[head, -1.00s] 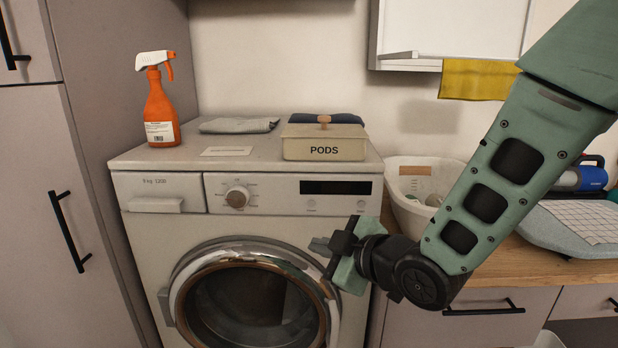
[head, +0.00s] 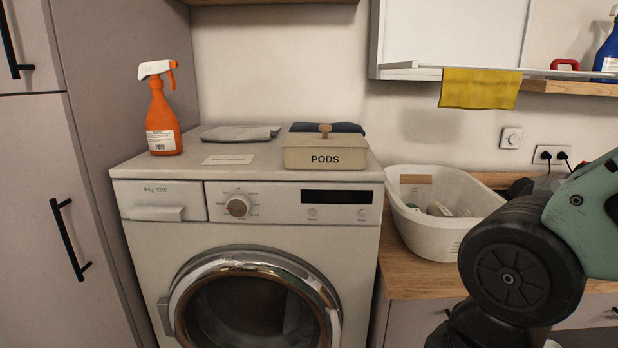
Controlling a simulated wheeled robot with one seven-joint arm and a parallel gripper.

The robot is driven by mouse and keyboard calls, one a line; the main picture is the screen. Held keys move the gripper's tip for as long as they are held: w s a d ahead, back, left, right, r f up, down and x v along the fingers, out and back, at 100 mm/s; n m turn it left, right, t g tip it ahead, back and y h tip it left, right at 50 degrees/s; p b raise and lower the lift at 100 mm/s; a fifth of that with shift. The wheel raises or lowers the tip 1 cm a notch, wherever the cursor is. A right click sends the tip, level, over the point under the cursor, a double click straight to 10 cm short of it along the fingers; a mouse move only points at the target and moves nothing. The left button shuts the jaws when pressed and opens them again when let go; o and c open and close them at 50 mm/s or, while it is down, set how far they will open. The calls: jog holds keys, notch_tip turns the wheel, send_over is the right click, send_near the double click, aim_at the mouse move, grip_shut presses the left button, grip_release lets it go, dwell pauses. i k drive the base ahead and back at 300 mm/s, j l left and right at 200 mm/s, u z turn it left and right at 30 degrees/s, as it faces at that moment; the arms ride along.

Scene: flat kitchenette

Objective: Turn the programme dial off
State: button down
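Nothing covers the dial. My arm is at the lower right of the head view, well away from the dial. My gripper is out of the frame, below or behind the arm.
On the machine stand an orange spray bottle (head: 162,110), a folded grey cloth (head: 240,133) and a PODS box (head: 325,152). A white basket (head: 440,225) stands on the wooden counter (head: 415,278) to the right. The space before the dial is clear.

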aim_at(238, 205)
jog(key=k+j+u, duration=0.15)
jog(key=u, duration=0.2)
jog(key=k+j+u, duration=0.15)
jog(key=u, duration=0.2)
jog(key=k+j+u, duration=0.1)
jog(key=j+u, duration=0.25)
